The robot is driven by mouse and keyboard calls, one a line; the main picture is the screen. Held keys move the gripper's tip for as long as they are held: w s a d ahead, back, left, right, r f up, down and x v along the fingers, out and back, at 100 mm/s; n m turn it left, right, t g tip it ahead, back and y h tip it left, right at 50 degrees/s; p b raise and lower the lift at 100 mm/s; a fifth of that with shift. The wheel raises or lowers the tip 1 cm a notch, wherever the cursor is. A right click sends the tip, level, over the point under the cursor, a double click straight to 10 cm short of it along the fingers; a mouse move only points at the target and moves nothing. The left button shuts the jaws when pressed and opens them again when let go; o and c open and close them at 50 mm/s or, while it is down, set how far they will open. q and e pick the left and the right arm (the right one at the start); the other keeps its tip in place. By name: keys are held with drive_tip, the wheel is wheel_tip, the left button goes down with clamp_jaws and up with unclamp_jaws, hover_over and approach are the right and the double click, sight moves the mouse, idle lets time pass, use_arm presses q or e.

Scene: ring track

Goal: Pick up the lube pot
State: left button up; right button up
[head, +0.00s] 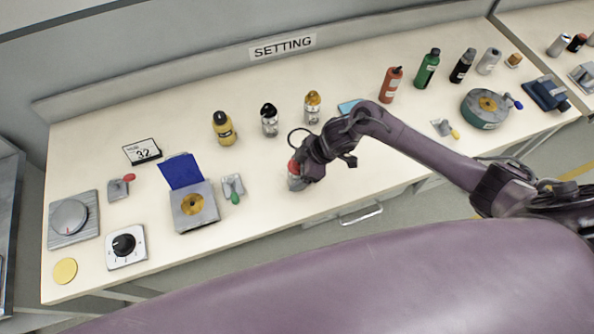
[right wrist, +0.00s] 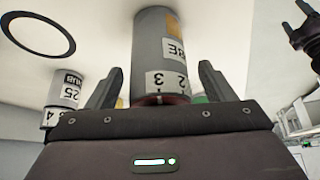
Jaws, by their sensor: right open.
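The lube pot appears to be the grey can with a red top (head: 295,178) at the front middle of the bench in the head view. In the right wrist view the grey can (right wrist: 158,50) stands between my fingers, its label partly legible as "BE" and its red end mostly hidden behind the gripper body. My right gripper (head: 300,168) is at the can from above; in the right wrist view its two fingers (right wrist: 158,85) are spread on either side, with gaps visible.
A black ring (right wrist: 38,33) lies on the bench beside the can. Another labelled can (right wrist: 65,88) stands nearby. Behind are a yellow bottle (head: 223,128), two small bottles and a red bottle (head: 391,85). An open blue-lidded box (head: 194,206) stands left. The bench front edge is close.

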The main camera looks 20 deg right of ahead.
drive_tip(key=shift+f, duration=0.1)
use_arm(q)
drive_tip(key=shift+w, duration=0.1)
use_arm(e)
drive_tip(key=c, duration=1.2)
drive_tip(key=shift+w, duration=0.1)
